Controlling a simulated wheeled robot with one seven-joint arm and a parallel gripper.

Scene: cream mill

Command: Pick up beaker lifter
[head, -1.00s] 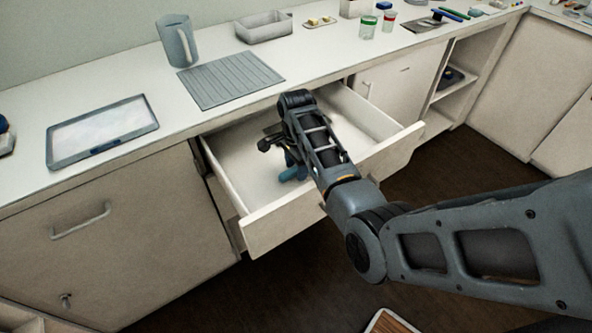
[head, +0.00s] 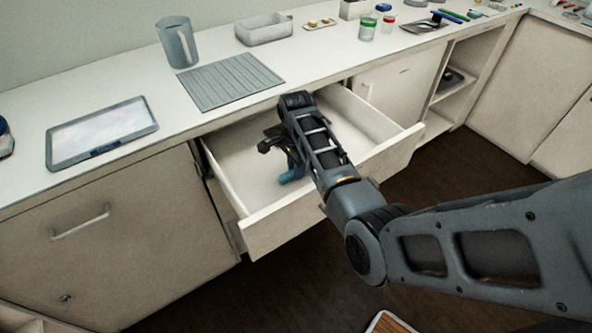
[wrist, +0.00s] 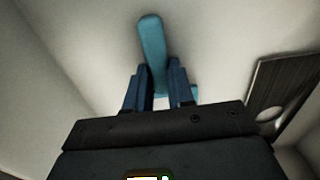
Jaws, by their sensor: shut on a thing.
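The beaker lifter is a teal-blue tool inside the open drawer (head: 240,201). In the wrist view the beaker lifter (wrist: 152,42) has a long rounded handle that runs between my gripper's two dark blue fingers (wrist: 156,85), with a part crossing below it near the palm. My gripper (head: 291,172) is shut on it, low in the drawer. In the head view only a small blue patch shows beneath my wrist, and my arm hides the rest. I cannot tell whether the tool still touches the drawer floor.
A dark flat item with a pale round spot (wrist: 283,85) lies at the right in the wrist view. The drawer walls surround my gripper.

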